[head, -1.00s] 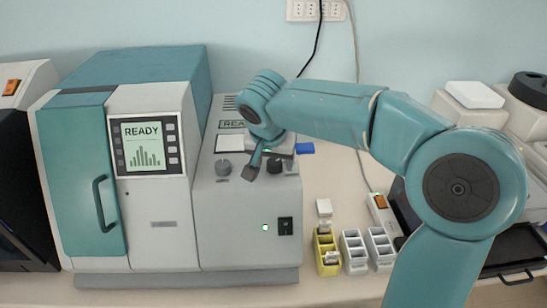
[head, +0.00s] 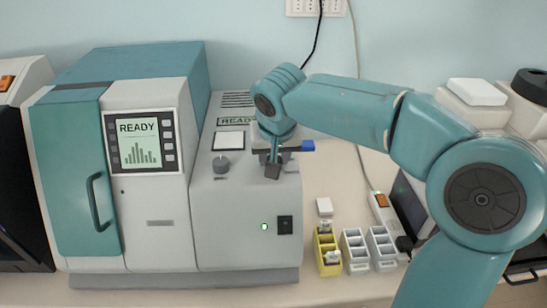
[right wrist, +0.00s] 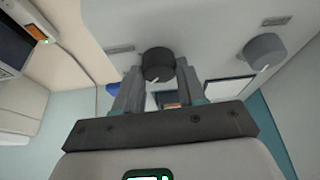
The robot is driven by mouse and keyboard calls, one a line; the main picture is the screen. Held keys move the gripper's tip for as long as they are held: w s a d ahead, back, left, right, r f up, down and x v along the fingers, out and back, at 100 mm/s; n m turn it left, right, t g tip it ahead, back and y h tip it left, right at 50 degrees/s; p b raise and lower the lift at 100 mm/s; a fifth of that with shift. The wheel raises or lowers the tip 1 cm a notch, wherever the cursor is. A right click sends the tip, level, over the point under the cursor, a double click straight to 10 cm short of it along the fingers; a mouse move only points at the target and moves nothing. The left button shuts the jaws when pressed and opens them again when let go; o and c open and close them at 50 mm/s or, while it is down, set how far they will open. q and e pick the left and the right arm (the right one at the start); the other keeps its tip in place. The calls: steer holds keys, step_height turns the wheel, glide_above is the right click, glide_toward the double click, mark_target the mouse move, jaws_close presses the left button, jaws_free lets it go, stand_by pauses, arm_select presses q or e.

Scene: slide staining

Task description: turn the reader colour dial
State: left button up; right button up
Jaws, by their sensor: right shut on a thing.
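The reader (head: 240,216) is a grey box with a sloped top that carries two dials. The grey dial (head: 221,164) stands at the left of the top in the head view. It also shows at the right in the right wrist view (right wrist: 264,50). My right gripper (head: 273,170) covers the other, dark dial in the head view. In the right wrist view that dark dial (right wrist: 158,61) sits between the two fingertips, and the gripper is shut on it. A white pointer mark shows on the dial's rim. My left gripper is in no view.
A teal and white machine (head: 150,180) with a READY screen stands left of the reader. A yellow rack (head: 327,252) and pale racks (head: 354,250) stand on the bench to the right. A lit green lamp and a dark switch (head: 285,225) are on the reader's front.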

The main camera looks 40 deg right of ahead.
steer(key=n, duration=0.2)
steer(key=n+y, duration=0.1)
steer(key=n, duration=0.1)
steer(key=shift+s+d+n+t+y, duration=0.1)
steer(key=shift+n+t+y, duration=0.2)
steer(key=shift+d+n+y, duration=0.1)
steer(key=shift+n+y, duration=0.6)
steer(key=shift+n, duration=1.2)
